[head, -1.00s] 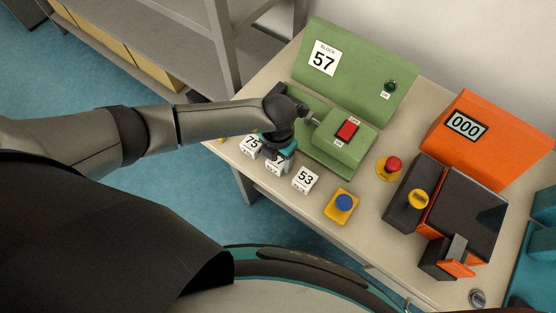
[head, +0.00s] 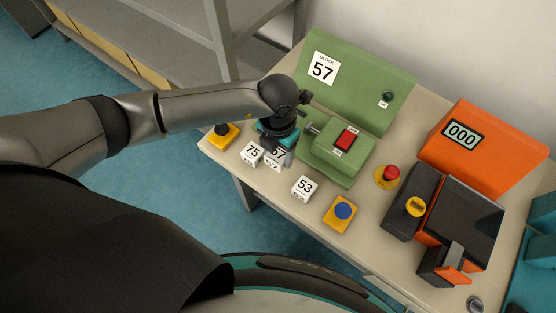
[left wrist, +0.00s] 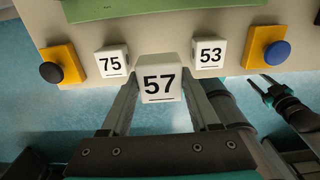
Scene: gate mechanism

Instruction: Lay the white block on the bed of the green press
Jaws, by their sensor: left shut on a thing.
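The white block 57 (head: 278,154) is held between the fingers of my left gripper (head: 280,146). In the left wrist view block 57 (left wrist: 160,86) sits between both fingers and looks larger than the other blocks, raised off the table. The green press (head: 355,75) stands behind it, with a sign reading "BLOCK 57". Its green base (head: 332,174) shows at the front; my gripper and arm hide its left part, so I cannot make out the bed. My right gripper (left wrist: 258,84) shows at the right of the left wrist view, fingers apart and empty.
White blocks 75 (head: 252,153) and 53 (head: 304,188) stand on the table on either side. A yellow box with a black button (head: 223,134), one with a blue button (head: 342,212), a red button (head: 389,175) and an orange machine (head: 482,145) stand around.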

